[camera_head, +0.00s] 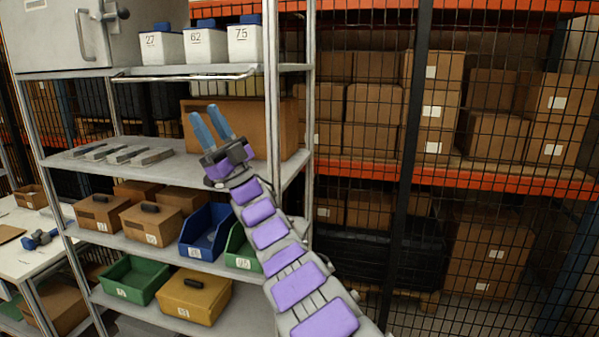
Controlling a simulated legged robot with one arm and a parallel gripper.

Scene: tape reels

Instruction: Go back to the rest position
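My gripper (209,125) is at the end of my raised purple and grey arm, in front of the middle level of the metal shelf rack (275,90). Its two blue fingers point up and stand apart, with nothing between them. A brown cardboard box (264,123) stands behind the gripper on that level, partly hidden by it. No tape reel can be made out for certain.
Several grey metal pieces (123,154) lie left of the gripper. White numbered containers (205,46) stand on the shelf above. A blue bin (206,232), green bin (136,279) and yellow box (194,295) sit below. A black mesh fence (470,170) stands at right.

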